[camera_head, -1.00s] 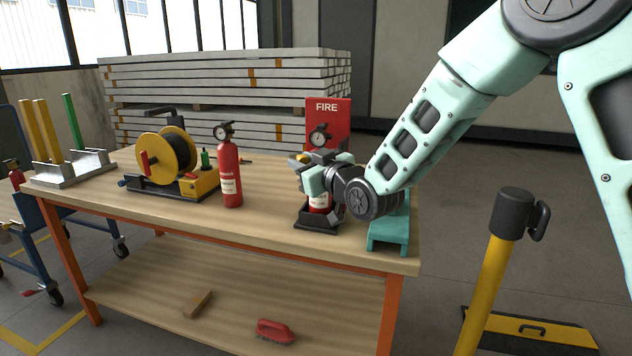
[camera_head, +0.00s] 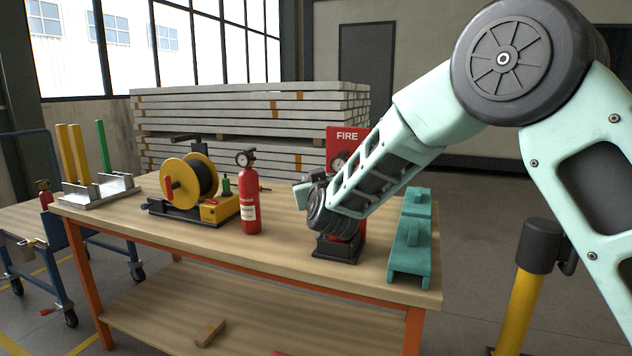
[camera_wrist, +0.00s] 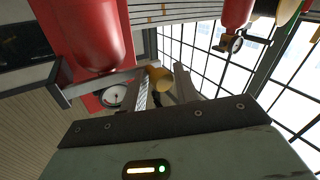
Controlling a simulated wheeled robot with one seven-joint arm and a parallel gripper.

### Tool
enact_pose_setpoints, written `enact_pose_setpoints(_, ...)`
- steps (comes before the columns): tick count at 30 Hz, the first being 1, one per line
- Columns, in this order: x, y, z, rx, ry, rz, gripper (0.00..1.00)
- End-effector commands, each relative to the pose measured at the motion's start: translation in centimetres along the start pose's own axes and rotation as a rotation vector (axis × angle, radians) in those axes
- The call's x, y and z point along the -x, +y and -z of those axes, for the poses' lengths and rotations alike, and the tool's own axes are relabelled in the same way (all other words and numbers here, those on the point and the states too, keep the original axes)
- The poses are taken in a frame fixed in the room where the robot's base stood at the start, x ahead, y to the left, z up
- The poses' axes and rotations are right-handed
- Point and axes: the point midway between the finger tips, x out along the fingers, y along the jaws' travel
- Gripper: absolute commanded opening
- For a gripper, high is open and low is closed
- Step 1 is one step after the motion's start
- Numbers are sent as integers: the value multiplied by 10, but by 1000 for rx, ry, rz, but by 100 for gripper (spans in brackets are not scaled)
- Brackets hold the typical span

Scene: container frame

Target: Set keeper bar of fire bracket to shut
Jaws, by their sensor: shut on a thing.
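The fire bracket, with its red FIRE back plate (camera_head: 346,134) and black foot (camera_head: 337,250), stands at the right part of the bench. A red extinguisher (camera_wrist: 92,35) is in it; its gauge (camera_head: 338,160) shows above my wrist. My gripper (camera_wrist: 163,84) is shut on the knob end, left of the bracket in the head view (camera_head: 299,196). My wrist hides most of the bar there, so its exact angle is unclear.
A second extinguisher (camera_head: 249,200) stands free left of the bracket. A cable reel (camera_head: 188,185) and a holder with upright bars (camera_head: 99,192) are farther left. A teal fixture (camera_head: 410,250) sits close on the right, by the bench edge.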

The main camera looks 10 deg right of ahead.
Motion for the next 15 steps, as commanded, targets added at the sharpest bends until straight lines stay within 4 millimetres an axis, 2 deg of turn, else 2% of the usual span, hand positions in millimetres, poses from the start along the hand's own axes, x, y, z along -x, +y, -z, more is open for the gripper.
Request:
enact_pose_setpoints(1, -3, -5, 8, -1, 16, 12, 0)
enact_pose_setpoints(14, -5, -4, 7, -1, 14, 11, 0)
enact_pose_setpoints(15, -5, -4, 7, -1, 13, 11, 33)
